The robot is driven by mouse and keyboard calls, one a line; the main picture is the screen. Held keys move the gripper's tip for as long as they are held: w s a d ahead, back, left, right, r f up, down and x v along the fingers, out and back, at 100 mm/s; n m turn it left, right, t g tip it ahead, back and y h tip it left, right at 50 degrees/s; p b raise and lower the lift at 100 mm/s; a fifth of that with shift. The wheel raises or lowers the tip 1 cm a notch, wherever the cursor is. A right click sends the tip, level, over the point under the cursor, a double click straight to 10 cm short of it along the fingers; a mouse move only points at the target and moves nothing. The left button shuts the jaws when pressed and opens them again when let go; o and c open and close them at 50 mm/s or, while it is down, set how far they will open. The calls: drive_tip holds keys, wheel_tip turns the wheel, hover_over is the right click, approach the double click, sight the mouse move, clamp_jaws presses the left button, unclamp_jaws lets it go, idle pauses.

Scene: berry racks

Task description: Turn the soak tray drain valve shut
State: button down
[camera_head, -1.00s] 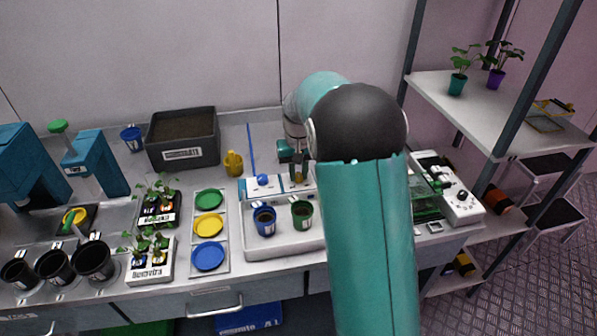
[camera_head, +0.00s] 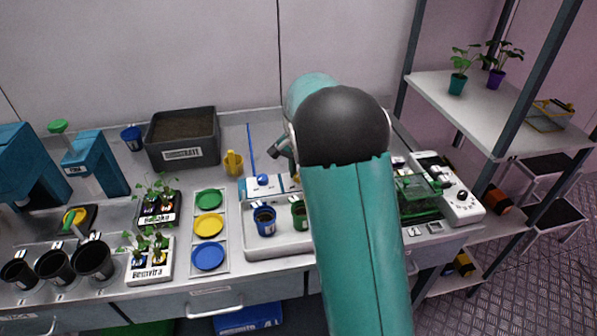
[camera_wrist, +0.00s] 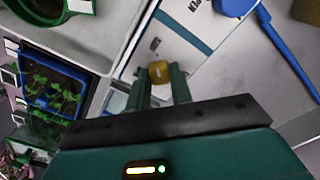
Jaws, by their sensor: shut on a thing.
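The white soak tray (camera_head: 287,247) stands at the front of the bench with a blue pot (camera_head: 265,221) and a green pot (camera_head: 299,214) in it. Its pale wall also shows at the upper left of the wrist view (camera_wrist: 119,52). A small brass-yellow piece (camera_wrist: 159,69), which looks like the drain valve's handle, sits between my fingertips. My gripper (camera_wrist: 161,76) is shut on it, beside a white panel with a blue stripe (camera_wrist: 190,22). In the head view my arm hides the gripper and valve. The valve's turn angle is unclear.
A blue knob (camera_head: 262,180) and a thin blue rod (camera_head: 251,148) lie behind the tray. A yellow cup (camera_head: 233,163) and a dark soil box (camera_head: 183,139) stand further left. Coloured dishes (camera_head: 208,225) lie left of the tray. A white device (camera_head: 459,195) stands at right.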

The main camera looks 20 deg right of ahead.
drive_tip(key=shift+r, duration=0.1)
idle(0.4)
drive_tip(key=c, duration=1.3)
unclamp_jaws()
drive_tip(key=shift+o, duration=0.2)
wheel_tip(320, 180, up, 14)
